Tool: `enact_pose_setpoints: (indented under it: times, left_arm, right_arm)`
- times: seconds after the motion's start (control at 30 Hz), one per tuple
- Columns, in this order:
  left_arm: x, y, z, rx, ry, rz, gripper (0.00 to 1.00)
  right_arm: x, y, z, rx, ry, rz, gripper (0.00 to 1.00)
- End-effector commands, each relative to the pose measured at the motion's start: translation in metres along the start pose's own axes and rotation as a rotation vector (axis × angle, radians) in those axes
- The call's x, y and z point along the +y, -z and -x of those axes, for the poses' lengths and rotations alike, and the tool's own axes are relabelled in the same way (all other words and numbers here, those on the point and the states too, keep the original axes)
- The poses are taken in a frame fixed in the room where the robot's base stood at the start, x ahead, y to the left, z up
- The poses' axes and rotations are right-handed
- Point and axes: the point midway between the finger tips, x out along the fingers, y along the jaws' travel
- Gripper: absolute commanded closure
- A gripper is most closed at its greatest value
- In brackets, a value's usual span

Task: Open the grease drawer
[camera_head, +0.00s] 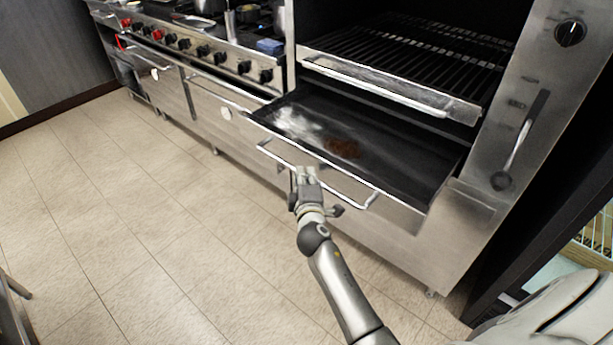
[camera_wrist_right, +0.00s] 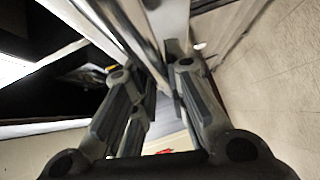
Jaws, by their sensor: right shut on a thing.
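The grease drawer (camera_head: 385,165) is a wide, shallow dark tray below the grill, and it stands pulled out. A whitish smear and a brown patch show on its floor. Its bar handle (camera_head: 345,182) runs along the front. My right gripper (camera_head: 305,178) is at the left part of this handle, shut on it. In the right wrist view the gripper's fingers (camera_wrist_right: 165,100) close around the metal bar (camera_wrist_right: 145,35); the exact contact is partly hidden by the fingers. My left gripper is not in view.
Above the drawer is a grill rack (camera_head: 410,60) with a steel front ledge. A control panel with a black knob (camera_head: 570,33) and a lever stands at right. A stove with red and black knobs (camera_head: 200,50) extends left. The tiled floor (camera_head: 150,220) in front is clear.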

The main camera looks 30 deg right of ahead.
Motion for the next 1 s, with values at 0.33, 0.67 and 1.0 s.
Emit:
enact_pose_setpoints:
  times: [0.33,0.67,1.0]
  left_arm:
    - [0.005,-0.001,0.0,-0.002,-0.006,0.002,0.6]
    - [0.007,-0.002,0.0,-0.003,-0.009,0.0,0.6]
    - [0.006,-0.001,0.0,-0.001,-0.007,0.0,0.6]
  right_arm:
    - [-0.001,0.0,0.0,-0.001,0.001,0.0,0.65]
    - [-0.001,0.0,0.007,0.0,0.001,0.001,0.65]
    - [-0.002,0.0,0.069,0.0,0.004,-0.001,0.65]
